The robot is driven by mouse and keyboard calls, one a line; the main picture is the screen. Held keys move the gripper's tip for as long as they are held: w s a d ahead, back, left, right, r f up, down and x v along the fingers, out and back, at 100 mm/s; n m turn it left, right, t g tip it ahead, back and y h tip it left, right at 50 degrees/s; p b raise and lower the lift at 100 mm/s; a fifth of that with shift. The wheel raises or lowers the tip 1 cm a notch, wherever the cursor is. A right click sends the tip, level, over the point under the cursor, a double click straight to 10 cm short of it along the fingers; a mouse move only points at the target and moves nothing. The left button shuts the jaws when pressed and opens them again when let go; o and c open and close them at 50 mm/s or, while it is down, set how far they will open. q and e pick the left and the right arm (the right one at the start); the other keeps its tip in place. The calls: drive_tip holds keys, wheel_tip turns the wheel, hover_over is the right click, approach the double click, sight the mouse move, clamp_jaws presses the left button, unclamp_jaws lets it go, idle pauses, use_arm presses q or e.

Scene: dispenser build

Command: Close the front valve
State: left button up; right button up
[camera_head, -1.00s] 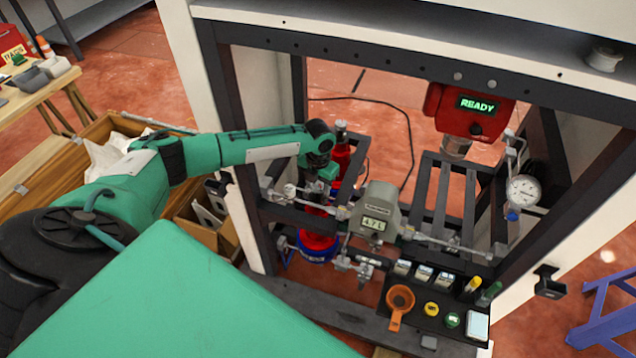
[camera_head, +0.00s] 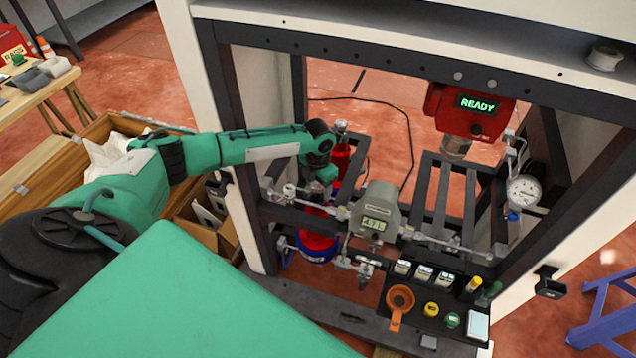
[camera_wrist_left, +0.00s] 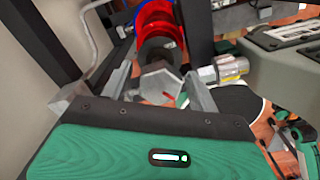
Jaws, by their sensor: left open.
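My left gripper (camera_head: 320,190) reaches from the left into the dark frame, beside the grey meter (camera_head: 378,212) that reads about 4.7 L. In the left wrist view my gripper (camera_wrist_left: 160,78) is open, with one finger on each side of a grey faceted metal part (camera_wrist_left: 158,86) that has a red mark. I cannot tell whether the fingers touch it. Which fitting is the front valve is not clear; small metal valve fittings sit on the pipe left of the meter (camera_head: 290,190) and below it (camera_head: 364,268). My right gripper is not in view.
A red bottle (camera_head: 318,243) stands behind and below my gripper. A red unit (camera_head: 470,110) showing READY hangs at the upper right, near a round gauge (camera_head: 524,191). The frame's uprights are close to my arm.

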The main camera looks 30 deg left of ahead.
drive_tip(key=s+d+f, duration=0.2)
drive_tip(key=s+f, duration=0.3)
use_arm(q)
drive_tip(key=n+p, duration=0.2)
drive_tip(key=n, duration=0.1)
drive_tip(key=n+p, duration=0.5)
drive_tip(key=n, duration=0.2)
drive_tip(key=shift+r, duration=0.25)
drive_tip(key=shift+n+p, duration=0.4)
drive_tip(key=shift+n, duration=0.1)
drive_tip(key=shift+f+n, duration=0.2)
drive_tip(key=shift+n, duration=0.3)
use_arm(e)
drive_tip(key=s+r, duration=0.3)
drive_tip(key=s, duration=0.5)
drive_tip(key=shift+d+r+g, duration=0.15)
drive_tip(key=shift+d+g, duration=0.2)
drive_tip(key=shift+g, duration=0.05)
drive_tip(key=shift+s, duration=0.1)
use_arm(q)
drive_tip(key=c, duration=1)
drive_tip(key=shift+o, duration=0.2)
drive_tip(key=shift+f+m+b, duration=0.15)
drive_tip(key=shift+m+b, duration=0.25)
drive_tip(key=shift+m, duration=1.3)
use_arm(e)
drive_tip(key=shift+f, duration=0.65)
